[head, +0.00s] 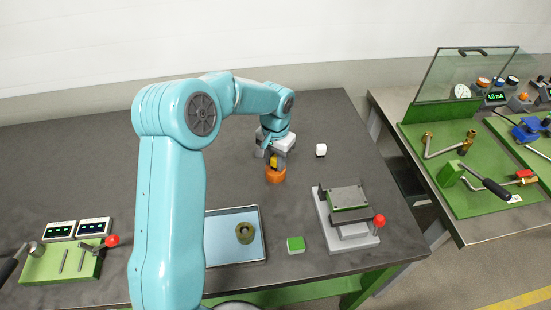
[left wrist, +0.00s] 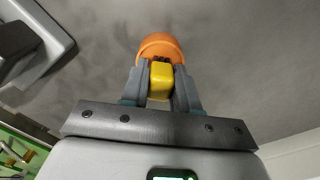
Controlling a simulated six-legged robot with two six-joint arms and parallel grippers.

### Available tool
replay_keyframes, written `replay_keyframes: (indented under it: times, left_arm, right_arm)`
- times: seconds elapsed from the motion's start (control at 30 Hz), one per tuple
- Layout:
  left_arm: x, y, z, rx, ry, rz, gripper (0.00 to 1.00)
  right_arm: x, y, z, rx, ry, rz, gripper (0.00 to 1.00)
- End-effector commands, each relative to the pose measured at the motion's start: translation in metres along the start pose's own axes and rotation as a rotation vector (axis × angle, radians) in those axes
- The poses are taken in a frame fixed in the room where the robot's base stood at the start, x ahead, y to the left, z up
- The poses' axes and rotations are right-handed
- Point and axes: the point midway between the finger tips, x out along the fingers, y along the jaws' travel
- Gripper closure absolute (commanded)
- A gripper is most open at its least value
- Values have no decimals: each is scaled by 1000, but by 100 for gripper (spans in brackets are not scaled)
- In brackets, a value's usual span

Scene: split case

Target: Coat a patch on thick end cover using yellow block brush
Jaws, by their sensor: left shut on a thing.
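My left gripper (head: 273,154) is shut on the yellow block brush (head: 274,162), and the brush points down at a round orange pot (head: 275,175) on the dark bench. In the left wrist view the yellow block (left wrist: 160,80) sits between the two grey fingers, with its dark bristle end against or inside the orange pot (left wrist: 158,45); I cannot tell which. An olive ring-shaped part (head: 245,233) lies in a shallow tray; I cannot tell for sure whether it is the thick end cover. My right gripper is not in view.
The pale blue tray (head: 222,262) is at the front. Meters (head: 94,227) stand at left. The back left bench is clear.

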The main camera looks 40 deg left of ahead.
Motion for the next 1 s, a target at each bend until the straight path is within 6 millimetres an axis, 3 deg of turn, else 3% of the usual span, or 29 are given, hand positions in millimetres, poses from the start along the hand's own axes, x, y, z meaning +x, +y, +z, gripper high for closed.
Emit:
replay_keyframes:
  times: [1.0]
  left_arm:
    - [8,0,0,0,0,0,95]
  right_arm:
    - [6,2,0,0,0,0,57]
